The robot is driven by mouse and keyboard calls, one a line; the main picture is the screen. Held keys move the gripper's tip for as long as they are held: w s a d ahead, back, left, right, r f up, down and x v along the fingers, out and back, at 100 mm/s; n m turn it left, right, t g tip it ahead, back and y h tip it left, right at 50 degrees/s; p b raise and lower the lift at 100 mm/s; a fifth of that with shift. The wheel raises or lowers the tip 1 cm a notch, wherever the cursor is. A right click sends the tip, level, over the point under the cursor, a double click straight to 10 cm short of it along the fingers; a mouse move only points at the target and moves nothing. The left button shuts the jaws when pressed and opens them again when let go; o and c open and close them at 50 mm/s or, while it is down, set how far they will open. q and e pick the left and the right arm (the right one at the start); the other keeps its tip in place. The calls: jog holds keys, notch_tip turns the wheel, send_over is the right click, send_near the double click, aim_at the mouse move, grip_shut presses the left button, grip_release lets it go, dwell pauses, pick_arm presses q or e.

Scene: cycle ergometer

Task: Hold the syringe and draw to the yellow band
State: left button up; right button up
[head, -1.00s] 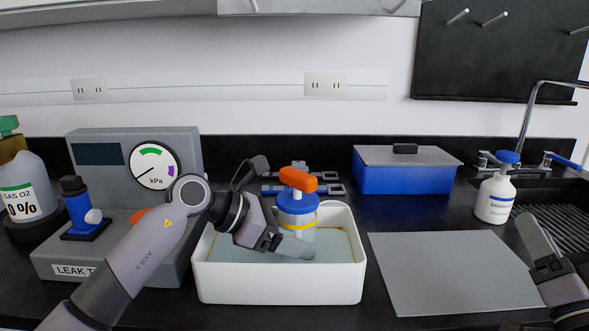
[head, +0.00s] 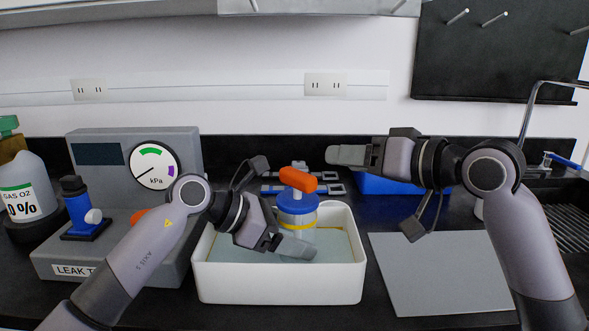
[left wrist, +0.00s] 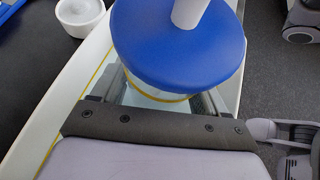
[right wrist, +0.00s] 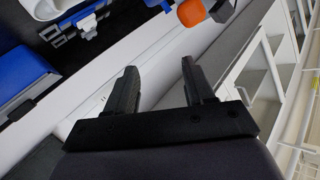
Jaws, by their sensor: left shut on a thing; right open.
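The syringe stands upright in the white tray (head: 278,284), with an orange handle (head: 298,180) on top, a blue cap (head: 297,204) and a yellow band (head: 297,225) around its clear barrel. My left gripper (head: 297,247) is shut on the syringe barrel below the blue cap. The left wrist view shows the blue cap (left wrist: 180,50) between and above the fingers, hiding most of the barrel. My right gripper (head: 345,155) is open and empty, above and to the right of the orange handle. In the right wrist view the orange handle (right wrist: 191,12) shows beyond the open fingers (right wrist: 165,88).
The leak tester with its kPa gauge (head: 154,166) stands left of the tray. A blue box (head: 385,186) is behind my right arm. A grey mat (head: 435,275) lies clear at the right, before the sink (head: 565,215).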

aim_at(305, 175)
jog(key=s+a+r+n+g+h, duration=0.3)
jog(key=s+r+n+g+h, duration=0.1)
jog(key=s+n+g+h, duration=0.1)
jog(key=shift+x, duration=4.95)
jog(key=c, duration=0.8)
jog(key=shift+o, duration=0.2)
jog(key=shift+r, duration=0.15)
jog(key=shift+r, duration=4.3)
